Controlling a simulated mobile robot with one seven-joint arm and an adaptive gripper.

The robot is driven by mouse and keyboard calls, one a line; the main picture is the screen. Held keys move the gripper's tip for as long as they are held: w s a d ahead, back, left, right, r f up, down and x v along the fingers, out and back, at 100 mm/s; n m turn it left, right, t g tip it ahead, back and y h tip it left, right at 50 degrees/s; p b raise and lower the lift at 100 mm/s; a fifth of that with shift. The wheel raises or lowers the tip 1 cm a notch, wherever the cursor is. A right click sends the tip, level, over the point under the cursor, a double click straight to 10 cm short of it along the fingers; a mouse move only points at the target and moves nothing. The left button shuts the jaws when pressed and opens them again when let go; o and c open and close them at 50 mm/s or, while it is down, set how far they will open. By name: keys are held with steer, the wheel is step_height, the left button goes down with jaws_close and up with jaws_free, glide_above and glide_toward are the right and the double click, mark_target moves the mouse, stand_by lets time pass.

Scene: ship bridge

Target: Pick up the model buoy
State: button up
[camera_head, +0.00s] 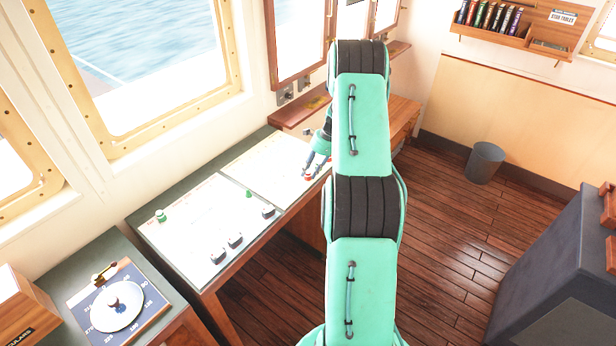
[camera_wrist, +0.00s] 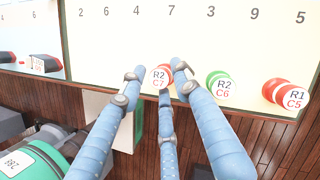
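Three labelled buoys show in a row on the chart surface in the wrist view: a red and white one marked R2 C7 (camera_wrist: 160,77), a green and white one marked R2 C6 (camera_wrist: 219,86), and a red and white one marked R1 C5 (camera_wrist: 288,96). My gripper (camera_wrist: 158,80) is open, its blue fingers spread around the R2 C7 buoy, with gaps at the sides; contact cannot be told. In the head view my gripper (camera_head: 316,165) is low over the far chart, at a small red buoy (camera_head: 308,177), partly hidden by the fingers.
The near chart (camera_head: 195,235) holds dark pieces (camera_head: 235,240) and small green pieces (camera_head: 161,215). A compass plate (camera_head: 118,305) lies at lower left. A bin (camera_head: 485,162) stands on the floor. A dark console (camera_head: 560,265) is at right. Windows border the chart table.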

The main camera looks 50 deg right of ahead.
mark_target(309, 172)
steer(key=shift+c, duration=1.4)
steer(key=shift+r, duration=0.15)
steer(key=shift+r, duration=0.6)
step_height(309, 172, up, 2)
steer(key=shift+r, duration=0.1)
steer(key=s+a+r, duration=0.1)
steer(key=s+a, duration=1)
steer(key=shift+a, duration=0.25)
steer(key=shift+w+r, duration=0.1)
steer(key=shift+r, duration=0.05)
